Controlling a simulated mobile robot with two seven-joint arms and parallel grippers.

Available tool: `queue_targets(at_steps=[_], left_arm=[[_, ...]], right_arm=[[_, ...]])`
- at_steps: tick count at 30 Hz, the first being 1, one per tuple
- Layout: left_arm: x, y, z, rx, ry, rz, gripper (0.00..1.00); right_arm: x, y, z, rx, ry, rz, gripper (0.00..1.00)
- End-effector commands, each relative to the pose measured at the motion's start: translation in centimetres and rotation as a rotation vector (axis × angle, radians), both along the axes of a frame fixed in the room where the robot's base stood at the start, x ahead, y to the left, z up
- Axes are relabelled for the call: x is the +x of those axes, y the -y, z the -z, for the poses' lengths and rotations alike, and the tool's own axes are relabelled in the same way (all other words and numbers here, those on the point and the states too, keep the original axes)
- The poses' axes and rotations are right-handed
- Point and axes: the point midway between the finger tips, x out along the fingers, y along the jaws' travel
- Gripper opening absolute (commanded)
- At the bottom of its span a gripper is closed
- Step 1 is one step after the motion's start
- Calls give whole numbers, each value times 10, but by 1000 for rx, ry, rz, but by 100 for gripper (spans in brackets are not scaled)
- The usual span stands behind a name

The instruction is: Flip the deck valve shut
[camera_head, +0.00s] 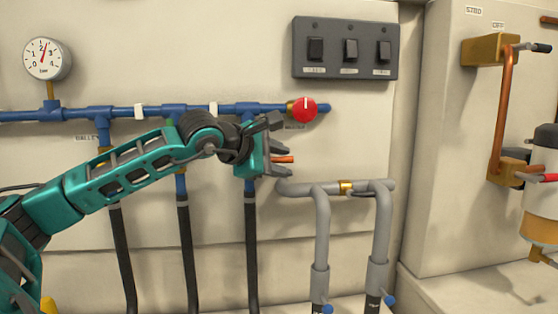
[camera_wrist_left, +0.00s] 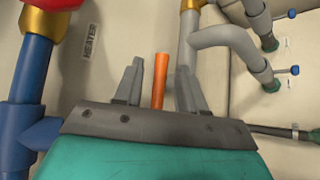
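My left gripper (camera_head: 286,160) is at the blue manifold, below the red round knob (camera_head: 305,110). In the left wrist view its two fingers (camera_wrist_left: 160,68) stand apart, with an orange lever (camera_wrist_left: 160,82) between them and gaps on both sides. The same orange lever (camera_head: 284,159) sticks out to the right between the fingers in the head view. The lever's base and valve body are hidden by my gripper. No deck label is readable, so I cannot tell whether this is the deck valve. My right gripper is not in view.
Blue pipe (camera_head: 75,115) runs along the wall, with several dark hoses below. Grey pipes (camera_head: 320,215) stand close to the right of my gripper. A switch panel (camera_head: 345,48) is above. A pressure gauge (camera_head: 47,59) is at upper left; a filter (camera_head: 543,185) is at far right.

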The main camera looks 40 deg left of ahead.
Motion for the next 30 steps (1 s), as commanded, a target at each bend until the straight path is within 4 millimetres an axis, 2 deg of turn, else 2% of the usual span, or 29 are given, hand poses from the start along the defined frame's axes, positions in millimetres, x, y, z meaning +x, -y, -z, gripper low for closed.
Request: queue_targets(at_steps=[8,14,22,30], left_arm=[[-3,-1,0,2,1,-1,40],[-17,-2,-3,6,1,-3,40],[-51,-2,-15,5,4,-4,40],[-92,-2,-37,1,5,-2,40]], right_arm=[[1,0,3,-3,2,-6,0],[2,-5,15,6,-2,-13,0],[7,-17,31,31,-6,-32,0],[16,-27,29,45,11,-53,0]])
